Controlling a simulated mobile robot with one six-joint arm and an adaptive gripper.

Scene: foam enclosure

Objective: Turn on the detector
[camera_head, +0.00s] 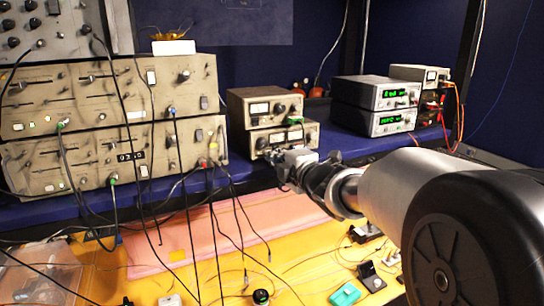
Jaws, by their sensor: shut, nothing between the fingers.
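No label that I can read marks the detector, so I cannot tell for sure which unit it is. Two small beige instruments with dials and meters are stacked on the blue shelf, an upper one (264,107) and a lower one (307,133). My gripper (275,170) is shut and empty, at the front of the lower beige instrument. The gripper covers part of that unit's lower front, and I cannot tell whether the fingertips touch it. Two grey units with lit green displays, an upper one (355,93) and a lower one (355,120), stand farther right.
Large beige rack units (105,85) with knobs and plugged cables fill the left. A pink mat (285,215) and a yellow bench top (330,265) with small parts lie below. A small beige box (415,73) stands at the right.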

